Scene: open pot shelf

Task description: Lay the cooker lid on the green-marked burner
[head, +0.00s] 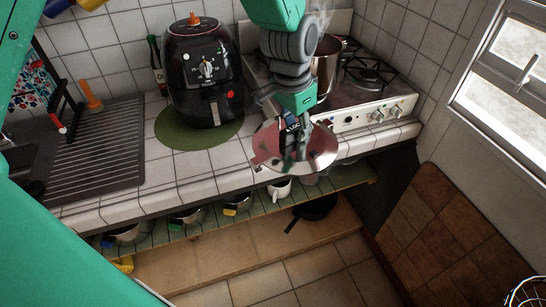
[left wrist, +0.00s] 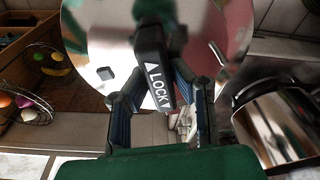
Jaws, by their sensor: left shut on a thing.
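The cooker lid (head: 318,150) is a shiny round metal disc, held above the counter's front edge, in front of the stove (head: 375,112). My left gripper (head: 292,138) is shut on the lid's dark handle. In the left wrist view the fingers (left wrist: 160,105) stand either side of that handle, marked LOCK, with the lid (left wrist: 95,35) beyond it. A steel pot (head: 325,72) stands on the stove behind my arm; it also seems to show in the left wrist view (left wrist: 285,125). A bare burner (head: 367,75) is right of the pot. I see no green mark; my arm hides part of the stove.
A black air fryer (head: 203,75) stands on a green round mat (head: 180,136) left of the lid. A drainboard (head: 97,150) is further left. Under the counter, an open shelf (head: 215,222) holds several pots and a mug. A window (head: 515,75) is at the right.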

